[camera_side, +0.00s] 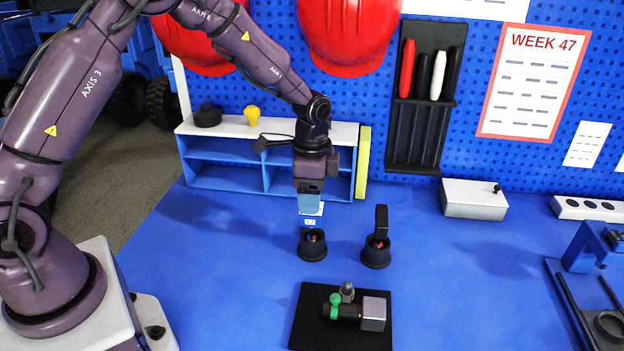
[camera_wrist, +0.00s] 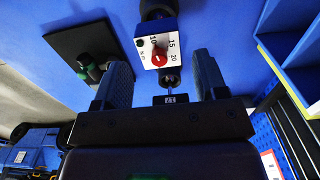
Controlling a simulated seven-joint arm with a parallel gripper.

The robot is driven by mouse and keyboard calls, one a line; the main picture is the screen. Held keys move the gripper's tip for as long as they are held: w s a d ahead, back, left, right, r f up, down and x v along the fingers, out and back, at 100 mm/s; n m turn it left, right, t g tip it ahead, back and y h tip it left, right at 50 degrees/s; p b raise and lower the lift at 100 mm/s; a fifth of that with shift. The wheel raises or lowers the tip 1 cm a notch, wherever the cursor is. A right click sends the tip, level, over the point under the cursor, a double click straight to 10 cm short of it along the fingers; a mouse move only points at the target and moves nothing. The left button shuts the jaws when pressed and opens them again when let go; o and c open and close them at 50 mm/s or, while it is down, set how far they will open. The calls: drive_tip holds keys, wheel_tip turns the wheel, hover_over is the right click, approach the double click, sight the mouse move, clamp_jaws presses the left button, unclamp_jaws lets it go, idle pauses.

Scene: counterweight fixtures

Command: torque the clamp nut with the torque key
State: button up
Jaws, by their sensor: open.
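My gripper (camera_side: 310,213) is open, pointing down behind the left black cup (camera_side: 312,247). In the wrist view its two blue fingers (camera_wrist: 162,80) stand apart. A white dial face (camera_wrist: 147,57) with a red pointer, marked 10, 15 and 20, shows between and beyond them; I cannot tell whether the fingers touch it. The left cup has small red and blue parts inside. A dark upright tool (camera_side: 381,220) stands in the right cup (camera_side: 376,256). I cannot tell which is the torque key. The clamp, with a green knob (camera_side: 336,299) and metal block (camera_side: 373,313), lies in front; its nut is unclear.
The clamp is on a black plate (camera_side: 305,330). A low blue shelf (camera_side: 225,178) stands behind my gripper, a grey box (camera_side: 473,199) at the back right and a blue fixture (camera_side: 585,245) at far right. The blue table is clear between the cups and that fixture.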

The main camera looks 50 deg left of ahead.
sight(311, 221)
drive_tip(key=shift+f, duration=2.75)
drive_tip(key=c, duration=0.9)
